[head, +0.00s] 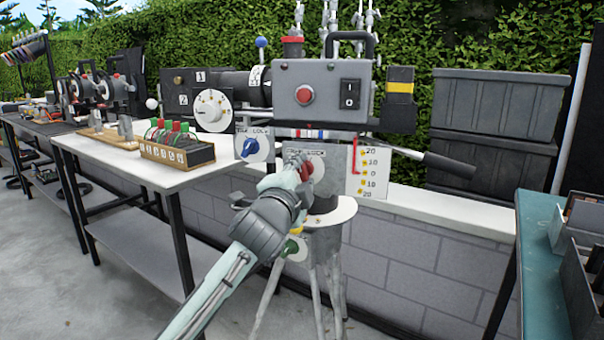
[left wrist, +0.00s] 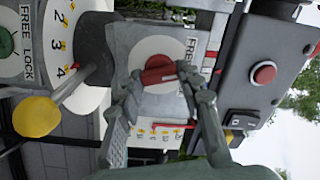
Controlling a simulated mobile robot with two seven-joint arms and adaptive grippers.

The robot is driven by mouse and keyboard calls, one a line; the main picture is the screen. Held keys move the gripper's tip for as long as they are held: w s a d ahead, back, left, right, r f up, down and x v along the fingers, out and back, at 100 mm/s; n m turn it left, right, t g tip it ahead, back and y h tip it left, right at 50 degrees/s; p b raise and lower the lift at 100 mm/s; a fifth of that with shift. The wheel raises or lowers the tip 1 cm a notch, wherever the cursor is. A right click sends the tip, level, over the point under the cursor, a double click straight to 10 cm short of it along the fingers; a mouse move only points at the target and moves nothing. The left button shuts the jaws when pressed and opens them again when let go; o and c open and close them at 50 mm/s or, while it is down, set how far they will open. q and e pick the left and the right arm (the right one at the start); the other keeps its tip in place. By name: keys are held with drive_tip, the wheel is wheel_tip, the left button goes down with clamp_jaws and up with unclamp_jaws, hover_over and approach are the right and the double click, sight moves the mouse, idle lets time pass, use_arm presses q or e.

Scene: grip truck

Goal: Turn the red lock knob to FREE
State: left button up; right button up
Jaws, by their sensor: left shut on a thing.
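The red lock knob (head: 306,171) sits on a white plate on the grey camera head, mostly covered by my left gripper (head: 298,167) in the head view. The left wrist view shows the red knob (left wrist: 159,76) on a white disc, with its bar lying roughly across the picture. The fingers of my left gripper (left wrist: 160,84) are shut on the knob, one on each side. The plate's lettering is partly hidden; part of FREE shows at its right edge in the left wrist view. My right gripper is not in view.
A blue knob (head: 250,147) sits left of the red one. A green knob (head: 290,247) is below, beside my left arm. A pan handle (head: 448,163) sticks out right. A white table (head: 120,165) stands left; a teal table (head: 540,265) stands right.

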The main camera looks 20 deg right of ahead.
use_arm(q)
drive_tip(key=shift+n, duration=1.1)
drive_tip(key=o, duration=1.2)
drive_tip(key=shift+c, duration=0.2)
drive_tip(key=v, duration=1.2)
